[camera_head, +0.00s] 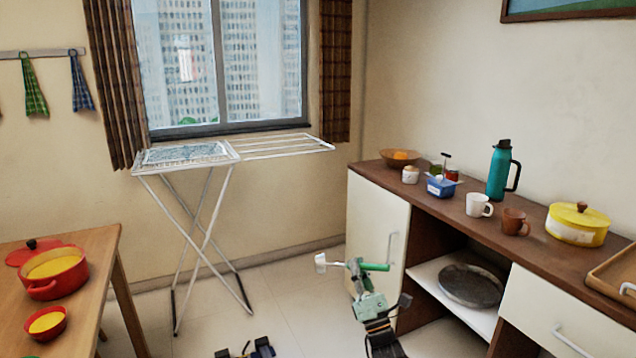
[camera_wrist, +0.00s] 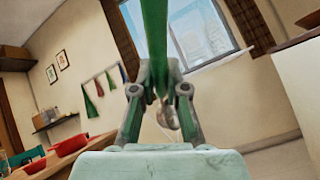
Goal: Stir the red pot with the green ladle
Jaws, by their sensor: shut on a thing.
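My gripper (camera_head: 356,268) is shut on the green ladle (camera_head: 376,267) and holds it in the air between the table and the counter. The ladle lies about level, with its pale bowl end (camera_head: 320,263) pointing left. In the wrist view the green handle (camera_wrist: 154,35) passes between my gripper's fingers (camera_wrist: 160,92). The red pot (camera_head: 50,288) stands open on the wooden table at the left, with yellow contents. It also shows at the left of the wrist view (camera_wrist: 70,145). My gripper is well to the right of it.
A red lid (camera_head: 32,246) lies behind the pot, and a small red bowl (camera_head: 47,334) stands in front, both on the wooden table (camera_head: 95,262). A drying rack (camera_head: 205,220) stands by the window. A counter (camera_head: 440,205) with mugs, a teal jug and a yellow pot is at the right.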

